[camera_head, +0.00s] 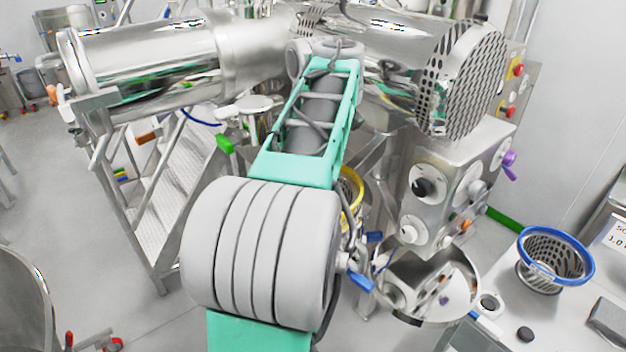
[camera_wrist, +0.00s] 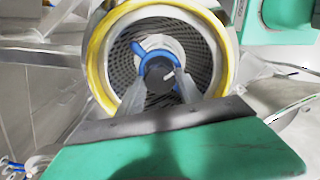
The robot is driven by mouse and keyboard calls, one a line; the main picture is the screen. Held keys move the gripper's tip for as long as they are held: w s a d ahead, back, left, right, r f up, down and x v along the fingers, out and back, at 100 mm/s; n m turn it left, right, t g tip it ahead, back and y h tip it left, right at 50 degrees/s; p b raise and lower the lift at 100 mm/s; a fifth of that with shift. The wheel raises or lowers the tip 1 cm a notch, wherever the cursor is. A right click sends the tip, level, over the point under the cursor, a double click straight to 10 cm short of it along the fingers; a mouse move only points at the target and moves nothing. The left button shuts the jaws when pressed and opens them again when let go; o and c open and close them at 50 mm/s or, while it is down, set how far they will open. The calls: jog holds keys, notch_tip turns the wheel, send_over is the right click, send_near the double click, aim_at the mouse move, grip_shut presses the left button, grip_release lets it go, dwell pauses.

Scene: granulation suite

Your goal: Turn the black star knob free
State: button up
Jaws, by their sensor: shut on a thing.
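The black star knob (camera_wrist: 159,74) shows in the wrist view, at the middle of a dark mesh screen (camera_wrist: 205,65) inside a yellow-rimmed round opening (camera_wrist: 98,58). The knob has a short white mark on its face. My gripper (camera_wrist: 160,79) reaches up to it with two grey fingers, one on each side, and is shut on it. A blue arc (camera_wrist: 145,45) curves just above the knob. In the head view my arm hides the knob and my fingers; only part of the yellow rim (camera_head: 352,197) shows beside the arm.
A steel machine with a perforated end (camera_head: 468,82) stands behind my arm. Its control box (camera_head: 415,235) at right carries several knobs. A steel bowl (camera_head: 465,275) sits below, and a blue-rimmed mesh basket (camera_head: 555,262) stands on the right bench. Steps (camera_head: 172,205) stand at left.

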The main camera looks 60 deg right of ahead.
dwell(0.3)
jog(key=o, duration=1.4)
jog(key=shift+c, duration=0.2)
